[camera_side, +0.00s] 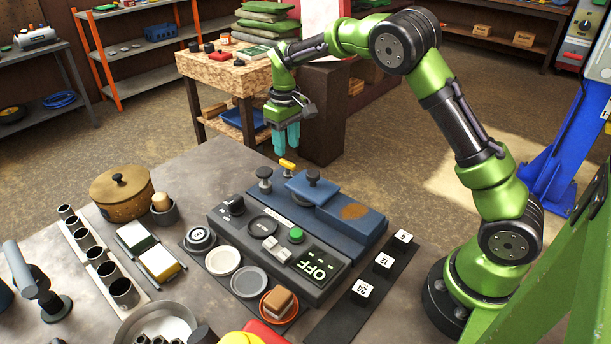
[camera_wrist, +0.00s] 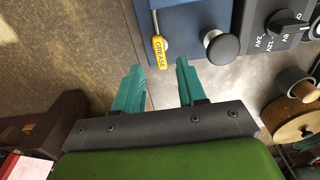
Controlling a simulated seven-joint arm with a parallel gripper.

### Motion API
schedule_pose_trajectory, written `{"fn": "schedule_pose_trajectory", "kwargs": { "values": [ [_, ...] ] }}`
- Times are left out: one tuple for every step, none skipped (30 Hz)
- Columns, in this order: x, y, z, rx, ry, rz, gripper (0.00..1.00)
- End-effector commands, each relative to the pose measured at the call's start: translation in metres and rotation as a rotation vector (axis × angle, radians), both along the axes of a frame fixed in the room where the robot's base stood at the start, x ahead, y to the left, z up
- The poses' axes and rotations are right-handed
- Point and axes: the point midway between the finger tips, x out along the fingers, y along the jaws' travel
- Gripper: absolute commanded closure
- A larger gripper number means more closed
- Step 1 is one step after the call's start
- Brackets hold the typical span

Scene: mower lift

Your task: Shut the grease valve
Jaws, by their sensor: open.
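The grease valve has a yellow lever (camera_wrist: 160,52) marked GREASE in the wrist view, at the near edge of the blue unit (camera_wrist: 188,20). The lever points towards my gripper, and a thin metal stem runs from its far end. In the side view the yellow lever (camera_side: 288,165) shows small, behind the blue unit (camera_side: 350,215). My gripper (camera_side: 287,137) has teal fingers pointing down, above and behind the lever. In the wrist view my gripper (camera_wrist: 157,78) is open and empty, with its fingertips short of the lever. Nothing hides the lever there.
A dark round knob (camera_wrist: 221,47) stands close to the lever's right in the wrist view. A voltage dial (camera_wrist: 288,24) is further right. Bare bench surrounds the lever's near side.

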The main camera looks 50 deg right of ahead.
Motion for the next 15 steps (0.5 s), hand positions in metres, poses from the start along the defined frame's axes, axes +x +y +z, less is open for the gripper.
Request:
{"fn": "schedule_pose_trajectory", "kwargs": {
  "values": [
    [-0.001, 0.000, -0.011, 0.001, 0.004, 0.000, 0.60],
    [-0.001, 0.000, -0.016, -0.001, 0.004, 0.001, 0.60],
    [-0.001, 0.000, -0.022, 0.000, 0.003, 0.000, 0.60],
    [0.000, 0.000, -0.027, 0.000, 0.002, 0.001, 0.60],
    [0.000, 0.000, -0.031, 0.000, 0.003, 0.001, 0.60],
    [0.000, 0.000, -0.036, 0.000, 0.002, 0.001, 0.60],
    [0.000, 0.000, -0.038, 0.000, 0.002, 0.001, 0.60],
    [0.000, 0.000, -0.041, 0.001, 0.002, 0.001, 0.60],
    [0.000, 0.000, -0.043, 0.000, 0.000, 0.001, 0.60],
    [0.000, 0.000, -0.045, 0.000, 0.000, 0.001, 0.60],
    [0.000, 0.000, -0.046, 0.000, -0.001, 0.001, 0.60],
    [0.000, 0.000, -0.047, 0.000, 0.000, 0.001, 0.60],
    [0.000, 0.000, -0.048, 0.000, 0.000, 0.001, 0.60],
    [0.000, 0.000, -0.048, 0.000, -0.001, 0.001, 0.60],
    [0.000, 0.000, -0.048, 0.000, -0.001, 0.000, 0.60]
  ]
}}
